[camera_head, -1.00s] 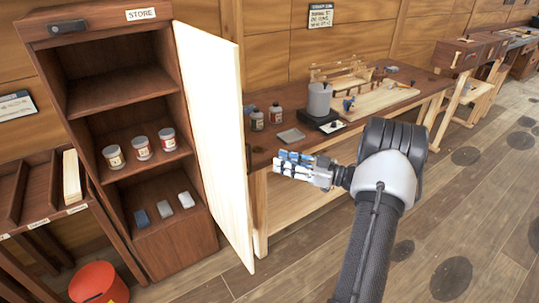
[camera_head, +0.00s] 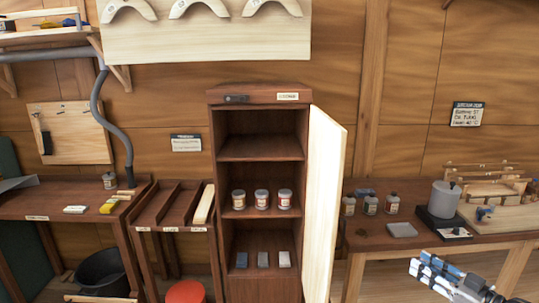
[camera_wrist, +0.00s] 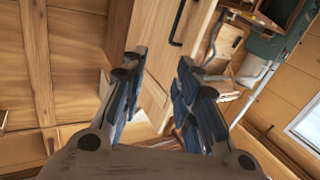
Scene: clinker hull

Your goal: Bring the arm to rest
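My gripper (camera_head: 422,270) shows at the lower right of the head view, in front of the workbench's front edge, pointing left. Only the fingers and a short piece of the wrist are in that view. In the wrist view my gripper (camera_wrist: 160,62) has its two blue-padded fingers apart with nothing held between them. Wooden surfaces and a dark handle (camera_wrist: 178,22) lie beyond the fingertips. The rest of my arm is out of the head view.
The store cupboard (camera_head: 217,180) stands with its pale door (camera_head: 323,210) swung open, holding tins (camera_head: 262,200) and blocks (camera_head: 263,260). The workbench (camera_head: 365,241) at right carries jars (camera_head: 392,204) and a grey pot (camera_head: 445,198). A red bucket (camera_head: 185,292) stands on the floor at left.

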